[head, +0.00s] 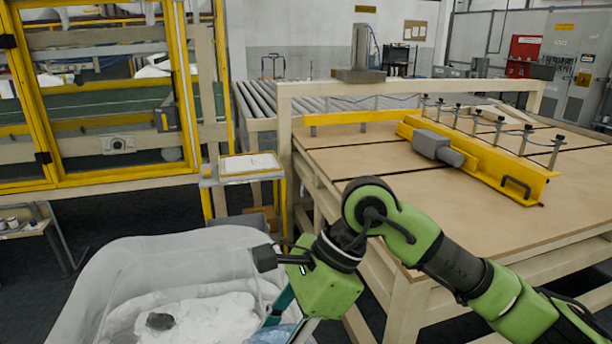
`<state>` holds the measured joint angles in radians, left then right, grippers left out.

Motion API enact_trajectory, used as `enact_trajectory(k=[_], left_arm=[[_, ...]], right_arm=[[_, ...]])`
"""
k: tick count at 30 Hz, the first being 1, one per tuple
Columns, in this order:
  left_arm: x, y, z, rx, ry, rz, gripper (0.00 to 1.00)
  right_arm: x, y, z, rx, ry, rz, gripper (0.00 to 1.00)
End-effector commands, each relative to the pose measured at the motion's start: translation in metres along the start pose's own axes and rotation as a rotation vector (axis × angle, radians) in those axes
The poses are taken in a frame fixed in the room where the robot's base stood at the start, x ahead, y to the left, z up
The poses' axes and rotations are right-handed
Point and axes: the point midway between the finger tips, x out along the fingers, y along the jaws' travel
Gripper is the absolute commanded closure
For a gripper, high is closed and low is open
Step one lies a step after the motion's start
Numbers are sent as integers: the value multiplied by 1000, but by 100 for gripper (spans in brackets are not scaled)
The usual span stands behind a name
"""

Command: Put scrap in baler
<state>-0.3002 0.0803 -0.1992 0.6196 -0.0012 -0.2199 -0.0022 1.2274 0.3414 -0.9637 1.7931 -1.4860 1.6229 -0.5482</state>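White scrap wadding (205,318) lies in a large translucent white bin (125,262) at the lower left. A small dark grey piece (160,321) lies on top of it. My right arm reaches in from the right, its green wrist over the bin's right edge. My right gripper (284,316) points down at that edge, partly hidden by the wrist and cut off by the frame. I cannot tell whether it is open or holds anything. A bluish patch (273,334) shows beside it. My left gripper is out of view.
A wooden-topped table (390,187) with a yellow beam (478,160) stands at the right, close to my arm. A yellow-framed machine (105,179) stands behind the bin. A small stand with a paper (249,164) is between them. Dark floor is free at the left.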

Motion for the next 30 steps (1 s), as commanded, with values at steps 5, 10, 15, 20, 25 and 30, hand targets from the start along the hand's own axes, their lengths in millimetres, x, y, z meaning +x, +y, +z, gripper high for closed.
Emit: enact_trajectory(k=[5, 10, 15, 20, 25, 30], left_arm=[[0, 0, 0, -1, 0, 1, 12], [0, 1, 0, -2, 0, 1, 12], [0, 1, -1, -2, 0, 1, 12], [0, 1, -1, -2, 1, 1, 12], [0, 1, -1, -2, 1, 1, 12], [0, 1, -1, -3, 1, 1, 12]], right_arm=[[4, 8, -32, -113, 2, 77, 86], [4, 21, -67, -260, 2, 173, 86], [2, 36, -103, -411, 3, 269, 86], [-4, 53, -138, -560, 2, 365, 86], [-15, 75, -176, -725, 4, 471, 86], [-27, 99, -208, -876, 3, 567, 86]])
